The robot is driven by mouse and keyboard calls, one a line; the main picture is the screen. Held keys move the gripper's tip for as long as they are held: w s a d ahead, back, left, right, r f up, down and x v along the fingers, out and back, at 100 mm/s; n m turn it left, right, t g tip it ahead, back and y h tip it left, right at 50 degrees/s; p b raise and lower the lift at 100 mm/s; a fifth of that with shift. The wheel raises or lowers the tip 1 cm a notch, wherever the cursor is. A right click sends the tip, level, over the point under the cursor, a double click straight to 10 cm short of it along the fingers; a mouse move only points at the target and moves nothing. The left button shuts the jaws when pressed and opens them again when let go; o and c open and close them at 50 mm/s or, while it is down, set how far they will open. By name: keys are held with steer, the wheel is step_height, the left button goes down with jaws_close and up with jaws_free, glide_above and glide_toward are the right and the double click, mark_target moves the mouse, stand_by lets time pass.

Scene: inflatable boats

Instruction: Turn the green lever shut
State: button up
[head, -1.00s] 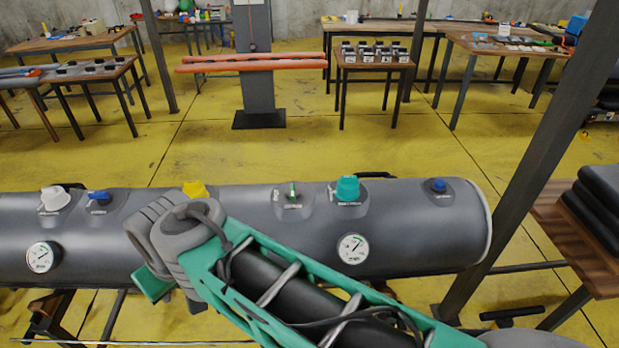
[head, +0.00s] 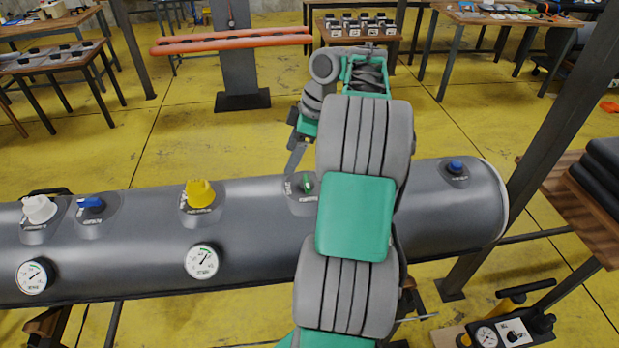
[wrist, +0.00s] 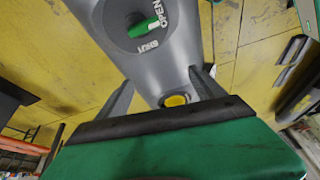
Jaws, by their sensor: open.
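The green lever (head: 307,184) sits on a grey mount on top of the grey tube, just left of my arm in the head view. In the wrist view the lever (wrist: 143,27) lies slanted, its right end near the word OPEN; the word SHUT is below it. My gripper (head: 294,172) reaches down from behind the tube, close to the lever's left side. In the wrist view my gripper (wrist: 162,78) is open, its two fingers spread with nothing held. The lever is beyond the fingertips; I see no contact.
My arm covers part of the tube. A dark post (head: 545,130) stands right. Yellow floor lies open behind the tube.

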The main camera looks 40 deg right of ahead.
steer(key=n, duration=0.2)
glide_toward(307, 181)
steer(key=f, duration=0.1)
steer(key=b+x, duration=0.3)
steer(key=x, duration=0.5)
steer(key=shift+w+a+r+b, duration=0.1)
steer(key=shift+b, duration=0.3)
steer(key=shift+c, duration=0.6)
steer(key=c, duration=1.2)
steer(key=shift+c, duration=0.2)
